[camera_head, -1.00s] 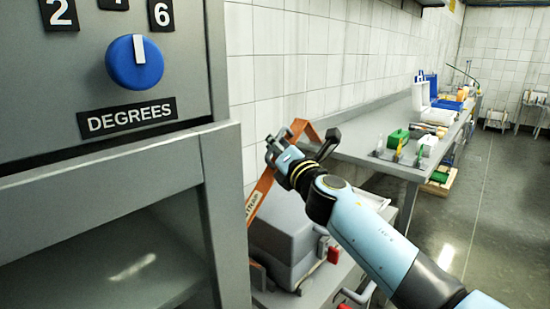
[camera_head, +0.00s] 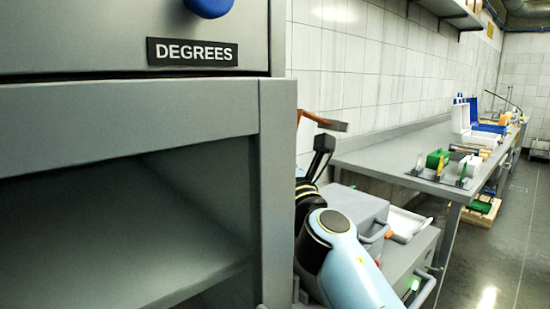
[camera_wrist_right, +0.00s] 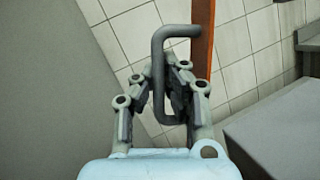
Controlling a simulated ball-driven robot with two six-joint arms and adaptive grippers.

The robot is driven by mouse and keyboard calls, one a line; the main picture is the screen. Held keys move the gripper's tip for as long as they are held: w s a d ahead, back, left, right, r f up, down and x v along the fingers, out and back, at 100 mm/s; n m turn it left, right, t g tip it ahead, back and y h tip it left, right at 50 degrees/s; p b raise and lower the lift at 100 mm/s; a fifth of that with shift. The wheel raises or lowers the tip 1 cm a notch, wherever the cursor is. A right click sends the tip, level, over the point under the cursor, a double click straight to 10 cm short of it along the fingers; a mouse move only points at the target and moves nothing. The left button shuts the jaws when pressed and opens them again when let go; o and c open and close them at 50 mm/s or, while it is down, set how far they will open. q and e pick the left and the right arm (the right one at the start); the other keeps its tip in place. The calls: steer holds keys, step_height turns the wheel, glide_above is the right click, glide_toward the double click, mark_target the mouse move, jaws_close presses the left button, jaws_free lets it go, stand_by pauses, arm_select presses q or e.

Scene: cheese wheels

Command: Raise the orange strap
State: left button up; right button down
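The orange strap (camera_head: 322,120) shows beside the right edge of the grey cabinet in the head view, with its lower run hidden. In the right wrist view the orange strap (camera_wrist_right: 203,40) runs down behind a dark, bent handle (camera_wrist_right: 158,75). My right gripper (camera_wrist_right: 160,88) has its fingers close on both sides of the handle's upright bar and appears shut on it. My left gripper is in neither view.
The grey cabinet (camera_head: 275,180) with an open shelf space fills the left. A grey box (camera_head: 350,208) is behind my arm. A long counter (camera_head: 400,147) with green and white items runs along the tiled wall. Open floor lies at the right.

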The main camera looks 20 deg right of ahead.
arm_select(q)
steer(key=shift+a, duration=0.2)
arm_select(e)
steer(key=c, duration=1.6)
jaws_free()
steer(key=shift+c, duration=0.2)
steer(key=v, duration=0.7)
steer(key=shift+s, duration=0.3)
steer(key=shift+f, duration=0.15)
